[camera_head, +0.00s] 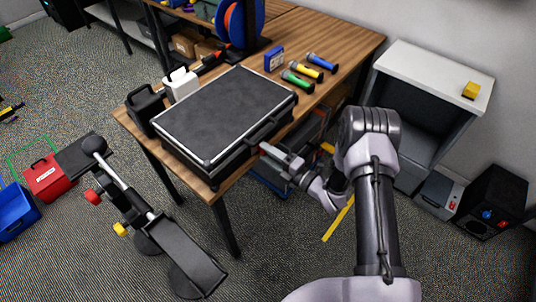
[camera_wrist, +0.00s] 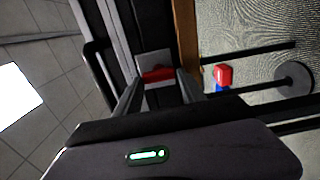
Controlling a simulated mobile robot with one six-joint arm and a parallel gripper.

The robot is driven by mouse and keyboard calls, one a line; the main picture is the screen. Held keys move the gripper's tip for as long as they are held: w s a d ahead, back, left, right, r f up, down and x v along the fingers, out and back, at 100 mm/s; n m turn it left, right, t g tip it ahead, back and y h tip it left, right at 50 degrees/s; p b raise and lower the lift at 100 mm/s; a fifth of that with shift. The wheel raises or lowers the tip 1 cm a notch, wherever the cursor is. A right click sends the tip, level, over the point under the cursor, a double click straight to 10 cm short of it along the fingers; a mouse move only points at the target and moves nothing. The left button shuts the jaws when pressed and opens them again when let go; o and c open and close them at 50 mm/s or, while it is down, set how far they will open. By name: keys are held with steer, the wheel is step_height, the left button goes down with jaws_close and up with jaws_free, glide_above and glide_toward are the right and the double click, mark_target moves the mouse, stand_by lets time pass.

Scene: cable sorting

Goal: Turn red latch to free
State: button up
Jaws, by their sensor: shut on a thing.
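The black case (camera_head: 225,108) with silver edges lies closed on the wooden table, its handle on the front right side. My gripper (camera_head: 268,151) reaches in from the right to the case's front side, near its right corner. In the wrist view the red latch (camera_wrist: 158,74) sits on a pale plate on the case's side, between the two fingers of my gripper (camera_wrist: 158,88). The fingers are shut on the latch. They hide its ends, so its exact angle is hard to tell.
A black stand with red and yellow knobs (camera_head: 130,200) is at the front left. A white cabinet (camera_head: 425,75) stands right of my arm.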

steer(key=o, duration=1.4)
steer(key=shift+c, duration=0.2)
steer(key=p+v, duration=0.3)
steer(key=v, duration=1.4)
steer(key=shift+s+d, duration=0.2)
steer(key=shift+w, duration=0.1)
